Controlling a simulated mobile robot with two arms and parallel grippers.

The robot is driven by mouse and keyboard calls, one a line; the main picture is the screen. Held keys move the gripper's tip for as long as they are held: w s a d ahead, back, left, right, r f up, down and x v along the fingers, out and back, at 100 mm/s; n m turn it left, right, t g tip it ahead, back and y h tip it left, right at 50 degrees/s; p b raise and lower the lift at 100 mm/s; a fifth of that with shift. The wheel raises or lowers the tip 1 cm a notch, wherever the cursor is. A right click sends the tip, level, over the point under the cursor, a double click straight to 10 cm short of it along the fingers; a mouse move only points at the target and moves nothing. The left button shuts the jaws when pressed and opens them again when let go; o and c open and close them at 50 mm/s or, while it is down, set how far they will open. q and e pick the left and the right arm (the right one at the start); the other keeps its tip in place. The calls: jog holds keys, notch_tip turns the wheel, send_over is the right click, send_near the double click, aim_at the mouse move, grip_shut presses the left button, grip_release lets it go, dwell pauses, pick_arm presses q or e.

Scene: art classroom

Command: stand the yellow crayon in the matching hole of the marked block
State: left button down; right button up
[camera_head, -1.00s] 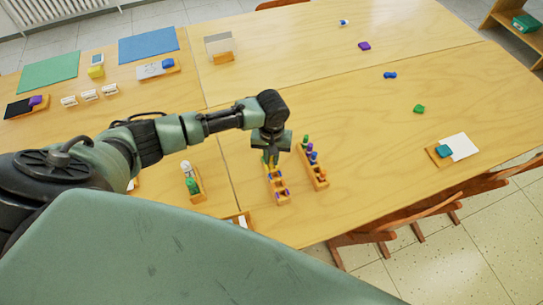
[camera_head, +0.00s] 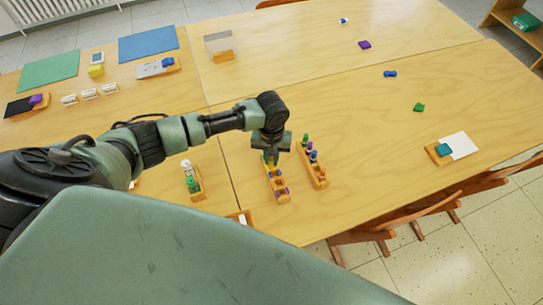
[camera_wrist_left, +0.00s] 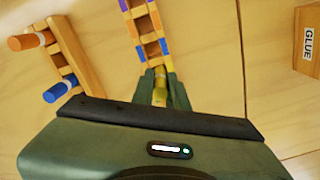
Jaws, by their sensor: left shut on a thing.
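My left gripper (camera_head: 269,158) points down over the far end of the marked block (camera_head: 284,197). It is shut on the yellow crayon (camera_wrist_left: 160,96), which shows between the fingers in the left wrist view. The marked block (camera_wrist_left: 151,50) has a row of square holes with coloured marks, orange, purple, blue and yellow among them. The gripper is at the block's yellow-marked end. The fingers hide the crayon's lower end, so I cannot tell whether it is in the hole. My right gripper is not in view.
A second wooden block (camera_head: 322,182) holding several crayons stands close on the right. A small rack (camera_head: 199,194) with white and green items stands left. A box marked GLUE (camera_wrist_left: 308,38) shows in the wrist view. The table to the right is mostly clear.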

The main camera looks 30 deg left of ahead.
pick_arm(q)
jog(key=shift+f, duration=0.3)
dwell(0.5)
dwell(0.3)
jog(key=c, duration=1.3)
grip_release()
jog(key=shift+o, duration=1.1)
jog(key=shift+r+p, duration=0.1)
jog(key=shift+p, duration=0.2)
jog(key=shift+r+p, duration=2.95)
jog(key=shift+p, duration=0.35)
